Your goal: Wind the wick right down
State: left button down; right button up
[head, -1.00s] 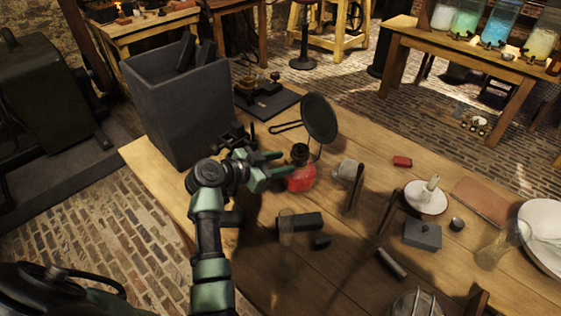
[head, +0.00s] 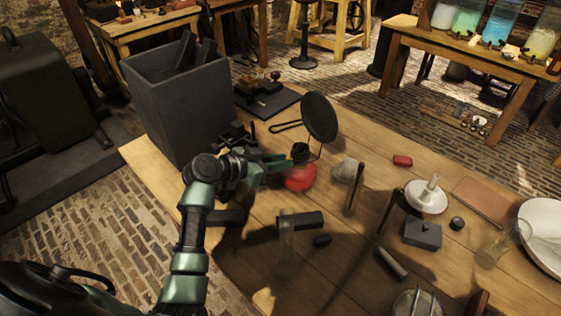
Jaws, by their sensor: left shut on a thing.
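A small lamp with a red base (head: 300,179) and a dark burner (head: 300,152) stands upright on the wooden table, near the middle of the view. My left gripper (head: 291,166) reaches in from the left, with its fingertips at the left side of the burner. It is shut on the lamp's wick knob, which is too small and too covered by the fingers to make out. The wick itself cannot be made out. My right gripper is not in view.
A round dark disc (head: 319,118) stands just behind the lamp. A tall grey bin (head: 180,110) is behind my left arm. Right of the lamp are a pale lump (head: 345,171), a red block (head: 402,160), a white dish (head: 426,199) and a grey box (head: 422,234).

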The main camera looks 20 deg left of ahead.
pick_arm(q)
jog(key=shift+w+a+n+g+h, duration=0.15)
jog(key=shift+n+h, duration=0.35)
jog(key=shift+n, duration=0.3)
jog(key=shift+a+n+g+h, duration=0.15)
jog(key=shift+n+h, duration=0.35)
jog(key=shift+n, duration=0.3)
jog(key=shift+d, duration=0.1)
jog(key=c, duration=1.3)
grip_release()
